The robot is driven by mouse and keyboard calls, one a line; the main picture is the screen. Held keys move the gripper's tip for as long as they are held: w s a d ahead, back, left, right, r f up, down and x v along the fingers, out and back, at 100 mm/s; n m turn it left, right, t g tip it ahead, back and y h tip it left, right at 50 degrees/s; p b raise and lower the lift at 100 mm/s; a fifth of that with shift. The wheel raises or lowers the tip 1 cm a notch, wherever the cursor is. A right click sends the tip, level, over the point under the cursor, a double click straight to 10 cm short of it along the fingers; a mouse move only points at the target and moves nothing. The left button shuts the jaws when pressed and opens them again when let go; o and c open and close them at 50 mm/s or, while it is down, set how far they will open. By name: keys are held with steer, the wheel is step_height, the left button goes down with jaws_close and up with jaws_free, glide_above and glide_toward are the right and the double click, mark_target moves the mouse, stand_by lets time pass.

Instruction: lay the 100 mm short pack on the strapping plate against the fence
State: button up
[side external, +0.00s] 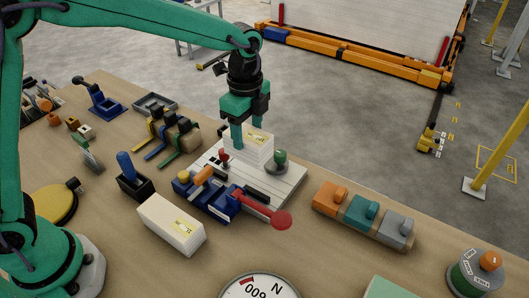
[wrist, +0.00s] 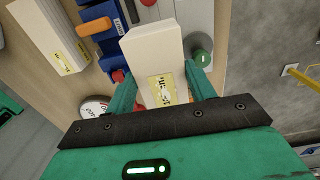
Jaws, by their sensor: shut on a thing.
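My gripper (side external: 248,127) is shut on a white pack (side external: 250,150) with a yellow label. This held pack looks shorter than the other one. It is over the pale strapping plate (side external: 285,189); I cannot tell whether it touches the plate. In the wrist view the pack (wrist: 150,47) lies between my two green fingers (wrist: 160,88). A longer white pack (side external: 170,224) with a yellow label lies on the table in front of the plate; it also shows in the wrist view (wrist: 48,38). I cannot make out the fence clearly.
A blue strapping tool (side external: 206,199) with a red-knobbed lever (side external: 281,220) stands at the plate's front. A green knob (side external: 281,158) stands on the plate beside the held pack. Orange, teal and grey blocks (side external: 365,213) lie right. A round dial (side external: 259,288) is near the front.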

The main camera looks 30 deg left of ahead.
steer(key=shift+w+a, duration=0.1)
steer(key=shift+a, duration=0.5)
steer(key=shift+f, duration=2.9)
steer(key=shift+f, duration=1.55)
steer(key=o, duration=1.2)
steer(key=shift+r, duration=3.9)
